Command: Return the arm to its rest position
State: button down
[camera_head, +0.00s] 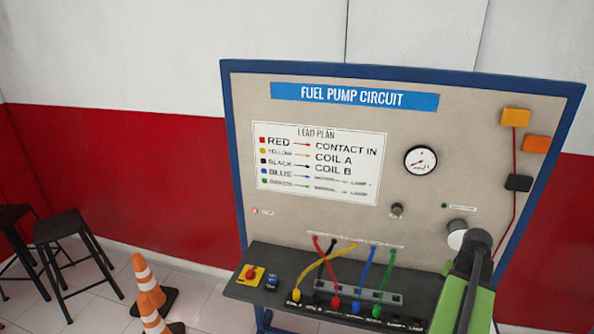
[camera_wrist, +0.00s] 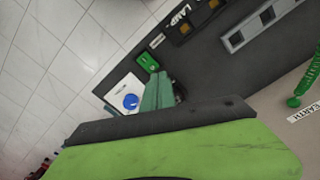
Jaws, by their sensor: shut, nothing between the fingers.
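My arm (camera_head: 462,300), green with a dark top, rises at the lower right in the head view, in front of the board's right side. In the wrist view my gripper (camera_wrist: 158,92) shows as narrow grey-green fingers beyond the green and black arm body. They look closed together with nothing between them. In the head view the fingertips cannot be made out clearly.
The fuel pump circuit board (camera_head: 320,225) stands behind a dark shelf (camera_head: 235,290). Yellow (camera_head: 325,265), red, black, blue (camera_head: 366,275) and green (camera_head: 386,280) leads run down to it. Orange-white cones (camera_head: 148,280) and stools (camera_head: 62,228) stand left.

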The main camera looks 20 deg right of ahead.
jog(key=w+a+n, duration=0.4)
jog(key=w+a, duration=0.6)
jog(key=a, duration=0.4)
jog(key=w+a+n, duration=0.4)
jog(key=w+a, duration=0.6)
jog(key=a, duration=0.4)
jog(key=a+f+n+b, duration=0.3)
jog(key=a+n, duration=0.1)
jog(key=a, duration=1.7)
jog(key=shift+a+n, duration=0.2)
jog(key=shift+n, duration=0.2)
jog(key=shift+w+f, duration=0.1)
